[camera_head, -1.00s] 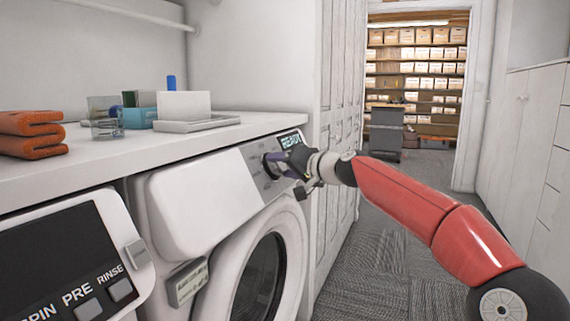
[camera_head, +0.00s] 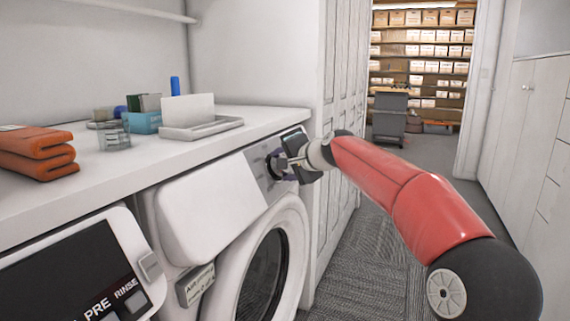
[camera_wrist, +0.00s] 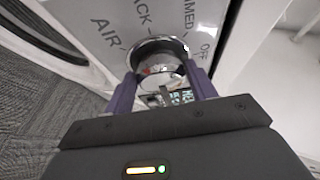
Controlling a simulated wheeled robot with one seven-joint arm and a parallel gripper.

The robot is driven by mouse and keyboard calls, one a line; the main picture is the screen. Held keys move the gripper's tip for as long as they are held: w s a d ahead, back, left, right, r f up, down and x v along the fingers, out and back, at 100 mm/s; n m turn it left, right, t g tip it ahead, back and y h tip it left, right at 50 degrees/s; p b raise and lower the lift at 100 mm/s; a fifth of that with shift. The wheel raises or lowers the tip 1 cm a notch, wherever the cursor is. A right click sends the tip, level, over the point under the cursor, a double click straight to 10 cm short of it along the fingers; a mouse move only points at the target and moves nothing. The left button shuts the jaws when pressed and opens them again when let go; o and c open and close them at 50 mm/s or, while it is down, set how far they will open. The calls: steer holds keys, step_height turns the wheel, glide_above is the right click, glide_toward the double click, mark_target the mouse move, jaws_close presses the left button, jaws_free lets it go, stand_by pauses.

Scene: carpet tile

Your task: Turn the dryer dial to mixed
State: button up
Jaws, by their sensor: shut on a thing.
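The dryer (camera_head: 262,200) is a white front-loader under the counter, with its control panel at the top right. The dial (camera_wrist: 158,58) is a round, shiny metal knob in the wrist view. Printed words around it include AIR, part of a word ending in ACK, part of a word ending in MMED, and OFF. My gripper (camera_wrist: 162,88) is shut on the dial, with one purple finger on each side. In the head view my gripper (camera_head: 283,163) is at the panel and hides most of the dial. Its pointer setting cannot be made out.
A second machine (camera_head: 80,270) with a dark panel stands at the left. The counter (camera_head: 110,165) above holds folded orange towels (camera_head: 35,152), a glass (camera_head: 115,135) and a white tray (camera_head: 200,127). A white cabinet (camera_head: 338,110) stands close right of the dryer. The carpet beyond is clear.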

steer(key=shift+r, duration=0.1)
stand_by(0.3)
steer(key=o, duration=1)
steer(key=b+v, duration=0.2)
steer(key=v, duration=0.5)
steer(key=shift+s+d+r, duration=0.1)
steer(key=shift+s+d, duration=0.15)
steer(key=shift+d, duration=0.05)
